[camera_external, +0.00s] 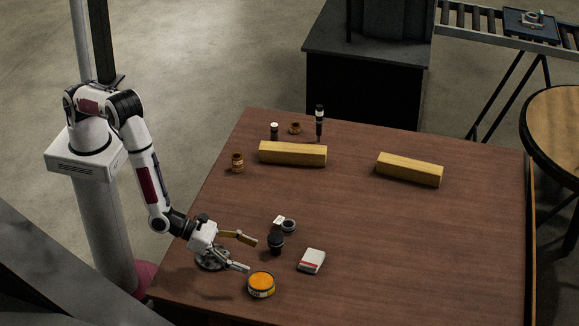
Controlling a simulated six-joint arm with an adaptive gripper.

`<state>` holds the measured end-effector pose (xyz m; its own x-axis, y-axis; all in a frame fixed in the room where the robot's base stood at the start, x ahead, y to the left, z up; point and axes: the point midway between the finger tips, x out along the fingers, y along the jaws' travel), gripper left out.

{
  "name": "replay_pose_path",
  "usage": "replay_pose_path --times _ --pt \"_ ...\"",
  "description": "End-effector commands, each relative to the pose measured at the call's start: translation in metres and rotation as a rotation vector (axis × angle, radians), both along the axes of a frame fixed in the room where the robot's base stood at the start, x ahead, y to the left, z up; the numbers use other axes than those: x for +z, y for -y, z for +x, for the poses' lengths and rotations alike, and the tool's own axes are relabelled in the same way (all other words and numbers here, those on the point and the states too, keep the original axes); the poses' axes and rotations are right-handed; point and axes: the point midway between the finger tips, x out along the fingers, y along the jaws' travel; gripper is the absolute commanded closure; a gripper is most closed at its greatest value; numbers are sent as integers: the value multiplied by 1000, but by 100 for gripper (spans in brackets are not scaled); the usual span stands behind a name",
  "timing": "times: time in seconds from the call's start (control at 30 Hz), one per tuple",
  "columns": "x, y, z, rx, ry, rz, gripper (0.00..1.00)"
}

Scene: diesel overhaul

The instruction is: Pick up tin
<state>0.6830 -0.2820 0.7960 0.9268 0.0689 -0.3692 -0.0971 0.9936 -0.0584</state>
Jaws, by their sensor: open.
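The tin (261,284) is a short round can with an orange top and a dark, light-marked side. It stands upright near the front left edge of the wooden table (430,245). My gripper (252,254) is open, low over the table, with its fingers pointing right. The tin lies just in front of the nearer finger, not between the fingers. I cannot tell whether that finger touches it. Nothing shows held between the fingers.
A dark round-topped object (275,243) stands just beyond the fingertips. A dark grey round part (212,258) sits under my gripper. Two wooden blocks (293,153) lie farther back. The table's right side is clear.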

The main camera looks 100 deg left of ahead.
Motion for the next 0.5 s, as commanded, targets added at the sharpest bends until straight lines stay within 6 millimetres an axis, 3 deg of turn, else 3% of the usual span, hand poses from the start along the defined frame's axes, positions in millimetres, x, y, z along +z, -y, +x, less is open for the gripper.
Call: replay_pose_path --times 0.1,0.2,0.5 --pt "-24 20 -7 -70 -10 34 26" --pt "-34 29 -10 -105 -15 50 26" --pt "-39 34 -12 -124 -16 59 26"
